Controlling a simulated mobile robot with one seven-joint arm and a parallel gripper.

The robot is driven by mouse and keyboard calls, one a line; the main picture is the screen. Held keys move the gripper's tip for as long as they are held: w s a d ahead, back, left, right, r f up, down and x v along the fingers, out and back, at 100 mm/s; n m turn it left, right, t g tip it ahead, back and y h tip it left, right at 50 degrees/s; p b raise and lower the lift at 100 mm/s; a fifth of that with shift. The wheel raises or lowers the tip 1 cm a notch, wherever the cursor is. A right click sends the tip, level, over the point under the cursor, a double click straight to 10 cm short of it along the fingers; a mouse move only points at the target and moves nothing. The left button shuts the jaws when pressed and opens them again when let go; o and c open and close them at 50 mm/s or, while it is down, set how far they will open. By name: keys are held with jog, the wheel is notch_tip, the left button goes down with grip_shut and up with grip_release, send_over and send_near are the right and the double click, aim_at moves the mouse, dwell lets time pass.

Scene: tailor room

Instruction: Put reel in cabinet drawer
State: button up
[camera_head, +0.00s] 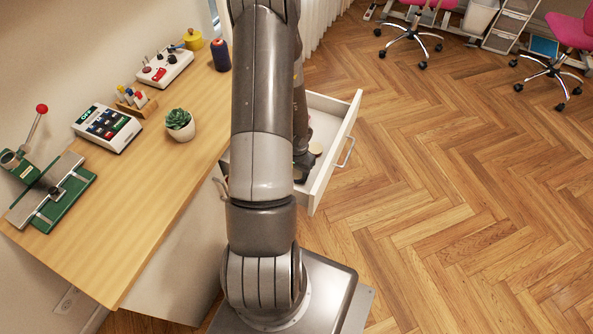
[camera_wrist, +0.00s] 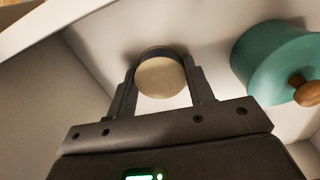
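The reel (camera_wrist: 160,78) shows in the wrist view as a round beige end with a dark rim behind it. My gripper (camera_wrist: 161,82) has one finger on each side of the reel, and both fingertips appear to touch its edges. In the head view, my gripper is down inside the open white cabinet drawer (camera_head: 345,150), mostly hidden by my arm. The drawer's inner walls and floor surround the reel in the wrist view. I cannot tell whether the reel rests on the drawer floor.
A teal pot-like object with a wooden knob (camera_wrist: 275,62) lies right of the reel in the drawer. The wooden tabletop (camera_head: 150,215) above holds a potted succulent (camera_head: 180,125), a navy spool (camera_head: 220,55) and several devices. Open parquet floor (camera_head: 460,200) lies right of the drawer.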

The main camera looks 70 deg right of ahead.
aim_at(296, 172)
jog(key=o, duration=0.4)
jog(key=shift+o, duration=0.2)
notch_tip(296, 172, up, 12)
jog(key=shift+r, duration=0.2)
dwell(0.3)
jog(key=shift+w, duration=0.1)
